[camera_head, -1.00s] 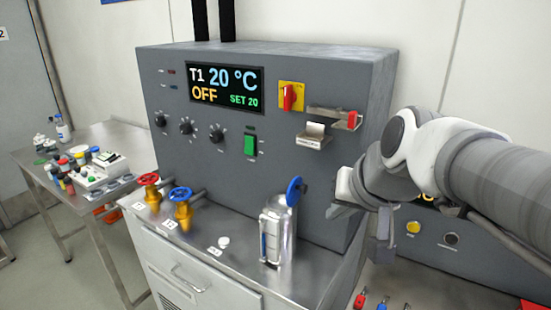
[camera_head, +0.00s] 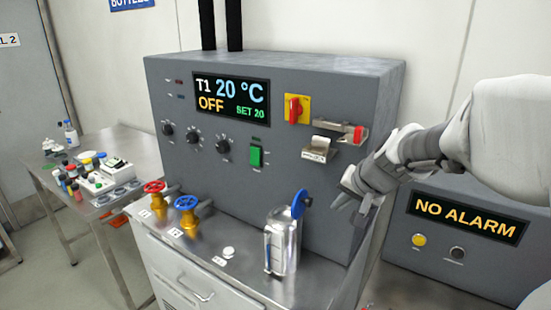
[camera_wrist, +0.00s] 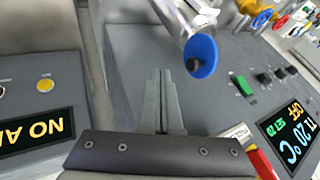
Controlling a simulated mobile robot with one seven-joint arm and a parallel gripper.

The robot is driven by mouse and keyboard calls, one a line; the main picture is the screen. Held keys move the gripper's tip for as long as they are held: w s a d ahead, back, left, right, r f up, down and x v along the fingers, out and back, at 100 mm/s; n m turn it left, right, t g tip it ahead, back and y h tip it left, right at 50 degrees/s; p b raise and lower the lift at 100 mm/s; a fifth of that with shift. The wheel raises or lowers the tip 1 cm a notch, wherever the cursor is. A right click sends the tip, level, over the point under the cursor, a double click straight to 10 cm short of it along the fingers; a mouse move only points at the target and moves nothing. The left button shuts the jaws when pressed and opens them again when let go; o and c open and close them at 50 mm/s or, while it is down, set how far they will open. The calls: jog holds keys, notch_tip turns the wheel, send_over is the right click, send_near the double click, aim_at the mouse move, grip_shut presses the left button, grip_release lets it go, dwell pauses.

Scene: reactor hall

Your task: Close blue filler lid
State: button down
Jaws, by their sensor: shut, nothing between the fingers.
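The blue filler lid (camera_head: 301,203) stands raised at the top right of a silver metal vessel (camera_head: 283,245) on the steel worktop. The lid is tilted up on edge, its round face showing. My gripper (camera_head: 343,198) is to the right of the lid and apart from it, in front of the grey cabinet's right part. In the wrist view the lid (camera_wrist: 201,55) is a blue disc with a dark knob, at the end of the vessel. My gripper's fingers (camera_wrist: 161,75) are together and empty, to the left of the lid.
The grey cabinet (camera_head: 230,180) stands behind, with a temperature display (camera_head: 231,95), a red switch (camera_head: 296,109) and a shelf-like bracket (camera_head: 319,150). Red (camera_head: 154,188) and blue (camera_head: 187,204) valve handwheels are left of the vessel. A side table with bottles is at far left.

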aim_at(303, 195)
jog(key=shift+w+a+f+p, duration=0.3)
jog(key=shift+w+a, duration=0.3)
jog(key=shift+w+a+f+p, duration=0.25)
jog(key=shift+w+a+f, duration=0.05)
jog(key=shift+w+a, duration=0.35)
jog(key=shift+w+a+f+p, duration=0.3)
jog(key=shift+w+a, duration=0.25)
jog(key=shift+w, duration=0.05)
jog(key=shift+w+a+r+p, duration=0.4)
jog(key=shift+a+r, duration=0.05)
jog(key=shift+a, duration=0.1)
jog(key=shift+w+a+r+p, duration=0.35)
jog(key=shift+w+a+r, duration=0.05)
jog(key=shift+a, duration=0.15)
jog(key=shift+w+a, duration=0.25)
jog(key=shift+a, duration=0.05)
jog(key=shift+r, duration=0.15)
